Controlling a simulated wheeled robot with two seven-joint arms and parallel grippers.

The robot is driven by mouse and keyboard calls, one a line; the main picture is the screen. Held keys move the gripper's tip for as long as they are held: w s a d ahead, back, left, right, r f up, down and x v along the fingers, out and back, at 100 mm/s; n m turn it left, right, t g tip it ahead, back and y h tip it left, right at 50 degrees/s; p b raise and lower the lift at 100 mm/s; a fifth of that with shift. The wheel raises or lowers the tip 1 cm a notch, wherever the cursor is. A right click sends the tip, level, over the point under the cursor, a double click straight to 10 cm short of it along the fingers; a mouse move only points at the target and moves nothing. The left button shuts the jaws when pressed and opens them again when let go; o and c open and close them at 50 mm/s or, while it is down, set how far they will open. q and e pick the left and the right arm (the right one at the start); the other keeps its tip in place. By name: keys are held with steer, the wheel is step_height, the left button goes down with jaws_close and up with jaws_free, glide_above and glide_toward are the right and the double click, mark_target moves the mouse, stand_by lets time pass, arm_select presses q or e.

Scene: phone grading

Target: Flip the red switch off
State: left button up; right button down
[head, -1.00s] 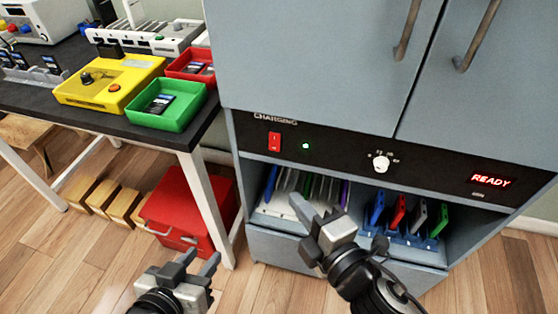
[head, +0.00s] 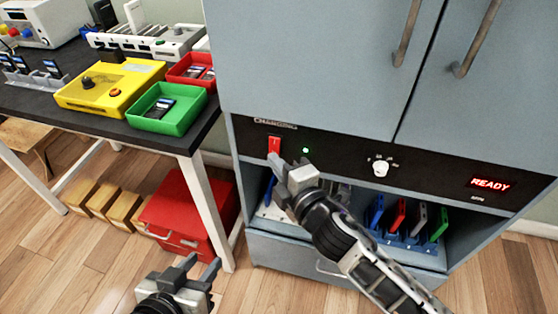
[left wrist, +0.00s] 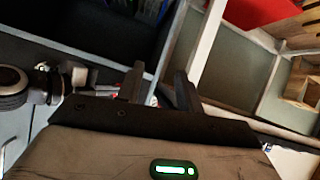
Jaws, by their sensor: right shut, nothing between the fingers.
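The red switch (head: 274,145) is on the black panel of the grey cabinet, under the "CHARGING" label. A green light (head: 306,150) glows to its right. My right gripper (head: 276,162) is shut and empty, with its fingertips just below the switch and overlapping its lower edge in the head view. I cannot tell whether they touch. The lower part of the switch is partly hidden. My left gripper (head: 203,265) is open and empty, low in front of the red box; its two fingers also show in the left wrist view (left wrist: 158,88).
The panel also has a white knob (head: 380,168) and a lit "READY" display (head: 490,185). Below is a bay with several coloured phones (head: 400,215).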

steer(key=shift+w+d, duration=0.15)
steer(key=shift+w, duration=0.25)
steer(key=shift+f, duration=0.1)
